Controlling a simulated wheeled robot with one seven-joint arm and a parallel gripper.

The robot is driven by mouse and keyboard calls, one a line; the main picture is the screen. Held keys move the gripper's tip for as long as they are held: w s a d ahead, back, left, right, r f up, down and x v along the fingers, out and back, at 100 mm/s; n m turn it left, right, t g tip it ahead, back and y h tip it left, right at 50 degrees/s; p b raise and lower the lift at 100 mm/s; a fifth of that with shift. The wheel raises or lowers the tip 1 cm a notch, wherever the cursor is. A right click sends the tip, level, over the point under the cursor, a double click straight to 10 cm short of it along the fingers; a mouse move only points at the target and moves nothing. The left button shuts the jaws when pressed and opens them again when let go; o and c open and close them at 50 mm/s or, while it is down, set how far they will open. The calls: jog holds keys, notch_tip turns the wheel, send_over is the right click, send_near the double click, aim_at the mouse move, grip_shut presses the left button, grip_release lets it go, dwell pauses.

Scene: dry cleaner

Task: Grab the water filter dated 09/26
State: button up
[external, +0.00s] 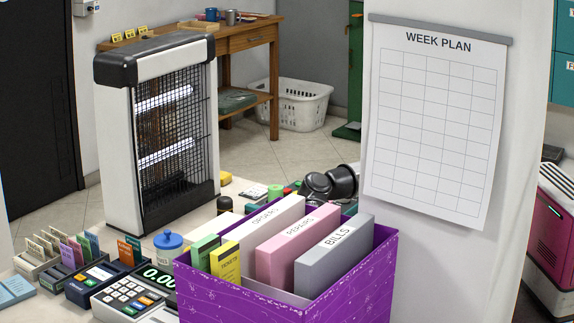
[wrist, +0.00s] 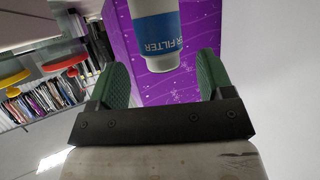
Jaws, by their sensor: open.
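A white water filter (wrist: 157,38) with a blue band reading "R FILTER" shows at the top middle of the wrist view. Its upper part is cut off by the frame edge, and no date is readable on it. My gripper (wrist: 163,78) is open, with its green fingers apart. The filter's near end appears in the gap between the fingers, with space on both sides; I cannot tell how deep between them it is. I cannot make out the filter or my gripper in the external view.
A purple box (external: 340,277) holding labelled binders stands at the front of the counter; its purple wall (wrist: 208,32) is behind the filter. A calculator (external: 135,297), an insect-killer lamp (external: 160,130) and dark rounded objects (external: 330,184) crowd the counter. A white pillar stands right.

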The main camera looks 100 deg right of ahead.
jog(key=x, duration=0.4)
jog(key=shift+a, duration=0.3)
jog(key=c, duration=1.1)
jog(key=shift+o, duration=0.2)
jog(key=shift+s, duration=0.1)
